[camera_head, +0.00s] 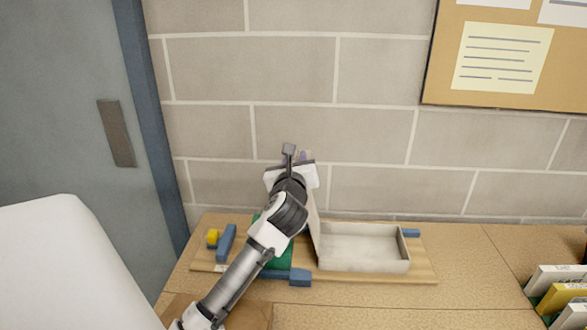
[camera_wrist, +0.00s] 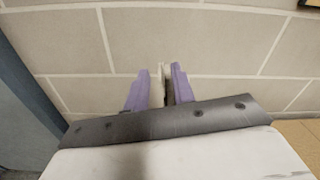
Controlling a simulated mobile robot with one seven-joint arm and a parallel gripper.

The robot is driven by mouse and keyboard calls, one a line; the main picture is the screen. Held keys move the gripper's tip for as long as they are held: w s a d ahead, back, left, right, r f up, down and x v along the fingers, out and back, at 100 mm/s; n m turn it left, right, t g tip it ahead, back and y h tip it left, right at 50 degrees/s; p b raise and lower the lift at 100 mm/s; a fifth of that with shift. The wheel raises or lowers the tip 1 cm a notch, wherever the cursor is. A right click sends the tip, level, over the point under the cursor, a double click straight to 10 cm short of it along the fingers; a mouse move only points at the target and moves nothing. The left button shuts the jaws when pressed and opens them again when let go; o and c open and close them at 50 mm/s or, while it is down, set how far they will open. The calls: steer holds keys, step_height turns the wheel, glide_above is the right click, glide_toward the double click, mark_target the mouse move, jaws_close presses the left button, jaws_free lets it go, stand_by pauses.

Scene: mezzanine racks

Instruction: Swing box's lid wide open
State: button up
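The box (camera_head: 363,249) is a shallow, pale open tray on a wooden board. Its lid (camera_head: 316,232) stands roughly upright along the box's left side, seen nearly edge-on and partly hidden by my arm. My gripper (camera_head: 304,156) is above the lid, in front of the block wall, with its fingers largely hidden in the head view. In the wrist view its purple fingers (camera_wrist: 158,90) point at the wall. Narrow light and dark strips show between them; I cannot tell whether these are finger pads or the lid's edge.
The wooden board (camera_head: 425,268) also bears blue blocks (camera_head: 300,277), a yellow piece (camera_head: 212,237) and a green panel (camera_head: 281,255) partly under my arm. A grey door (camera_head: 60,120) is at left. Files (camera_head: 560,297) stand at right.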

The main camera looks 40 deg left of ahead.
steer(key=b+v, duration=0.5)
steer(key=v, duration=0.8)
steer(key=shift+s+d, duration=0.2)
